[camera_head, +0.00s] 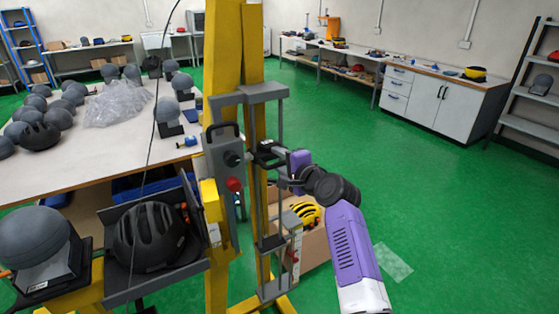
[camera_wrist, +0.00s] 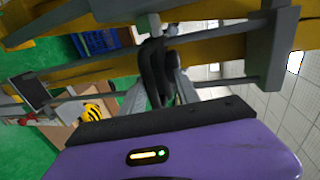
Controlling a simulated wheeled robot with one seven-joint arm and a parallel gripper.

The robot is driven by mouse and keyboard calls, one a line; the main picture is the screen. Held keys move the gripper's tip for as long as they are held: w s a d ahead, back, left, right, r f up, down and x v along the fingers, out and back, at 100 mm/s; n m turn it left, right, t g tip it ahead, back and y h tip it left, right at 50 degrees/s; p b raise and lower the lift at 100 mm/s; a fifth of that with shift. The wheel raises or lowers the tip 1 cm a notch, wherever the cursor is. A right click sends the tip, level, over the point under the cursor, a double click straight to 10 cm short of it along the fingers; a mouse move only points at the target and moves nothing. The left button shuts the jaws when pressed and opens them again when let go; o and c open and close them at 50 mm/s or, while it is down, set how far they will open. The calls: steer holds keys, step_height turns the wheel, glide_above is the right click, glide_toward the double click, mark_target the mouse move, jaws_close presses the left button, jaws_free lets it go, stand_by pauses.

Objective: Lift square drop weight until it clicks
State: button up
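The drop tower (camera_head: 222,60) has yellow posts and grey vertical guide rods. The square drop weight appears to be the dark block (camera_head: 268,155) on the rods, about mid-height, partly hidden by my gripper. My gripper (camera_head: 284,166) reaches it from the right. In the wrist view, a black looped handle (camera_wrist: 156,70) lies between the two grey fingers of my gripper (camera_wrist: 161,80). The fingers are close on both sides of it; whether they press on it is unclear. A grey bracket (camera_head: 250,94) holds the rods above the weight.
A grey control box (camera_head: 224,158) with a red button sits left of the rods. A black helmet (camera_head: 150,237) and grey headform (camera_head: 38,250) stand at lower left.

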steer(key=shift+s, duration=0.1)
steer(key=shift+s+d, duration=0.15)
steer(key=shift+d, duration=0.05)
steer(key=v, duration=0.7)
stand_by(0.4)
